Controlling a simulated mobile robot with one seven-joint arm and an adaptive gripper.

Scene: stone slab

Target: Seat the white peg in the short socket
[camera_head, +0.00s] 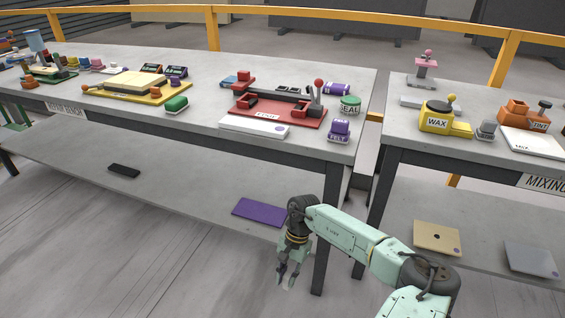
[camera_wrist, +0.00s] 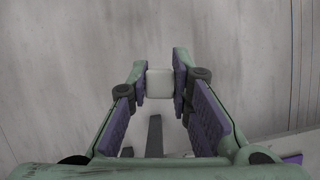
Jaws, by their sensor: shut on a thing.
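The white peg (camera_wrist: 160,84) shows in the wrist view as a pale, rounded-square end between the two fingers. My gripper (camera_wrist: 160,100) is shut on it, with a pad against each side. In the head view, my gripper (camera_head: 287,279) hangs pointing down in front of the table, below the height of its top and above the grey floor. The peg is hard to make out there. I cannot pick out the short socket in either view.
The long grey table (camera_head: 215,131) carries a red tray (camera_head: 283,119), a yellow tray (camera_head: 150,96), a white box (camera_head: 254,126) and purple blocks. A second table (camera_head: 440,151) stands at the right beyond a narrow gap. A purple panel (camera_head: 259,212) lies on the lower shelf.

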